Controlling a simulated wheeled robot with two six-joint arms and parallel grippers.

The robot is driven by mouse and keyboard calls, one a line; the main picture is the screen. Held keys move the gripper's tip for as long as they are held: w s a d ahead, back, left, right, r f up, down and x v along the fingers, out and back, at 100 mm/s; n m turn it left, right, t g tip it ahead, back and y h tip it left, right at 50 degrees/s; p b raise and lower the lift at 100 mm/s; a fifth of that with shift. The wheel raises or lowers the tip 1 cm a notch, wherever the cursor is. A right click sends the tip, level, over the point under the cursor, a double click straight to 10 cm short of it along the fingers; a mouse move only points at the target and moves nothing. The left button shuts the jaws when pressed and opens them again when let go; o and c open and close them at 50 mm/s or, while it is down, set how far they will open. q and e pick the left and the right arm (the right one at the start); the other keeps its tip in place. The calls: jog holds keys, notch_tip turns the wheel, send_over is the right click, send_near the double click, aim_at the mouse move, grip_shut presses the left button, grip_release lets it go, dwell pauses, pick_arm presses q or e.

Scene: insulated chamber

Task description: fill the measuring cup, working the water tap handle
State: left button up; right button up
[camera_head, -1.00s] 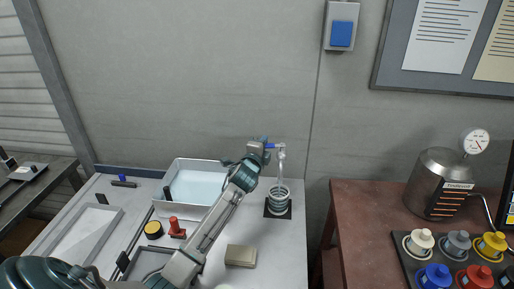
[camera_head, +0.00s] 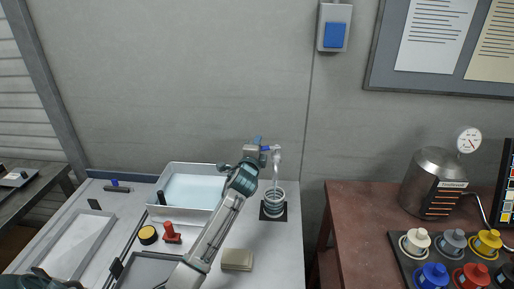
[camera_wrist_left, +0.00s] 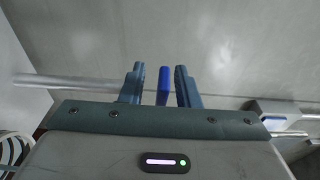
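The measuring cup (camera_head: 274,203), clear with ring marks, stands upright on a black pad (camera_head: 264,216) below the water tap (camera_head: 277,153). A pale stream shows between the spout and the cup. The water level is too small to read. The blue tap handle (camera_head: 265,149) is beside the tap at my left gripper (camera_head: 259,146). In the left wrist view, the handle (camera_wrist_left: 164,86) stands between the two fingers of my left gripper (camera_wrist_left: 160,84), with a gap on each side, narrower on the right. The fingers are open around it. My right gripper is out of view.
A white basin (camera_head: 184,211) stands left of the cup. A red-topped piece (camera_head: 169,231), a yellow-black disc (camera_head: 147,235) and a beige block (camera_head: 237,260) lie on the white bench. A brown table (camera_head: 350,215) holds a metal vessel (camera_head: 428,183) and several coloured pots.

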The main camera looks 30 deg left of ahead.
pick_arm(q)
jog(key=shift+s, duration=0.1)
jog(key=b+v, duration=0.2)
jog(key=v, duration=0.8)
jog(key=shift+s+b, duration=0.3)
jog(key=shift+b, duration=0.1)
jog(key=shift+d, duration=0.1)
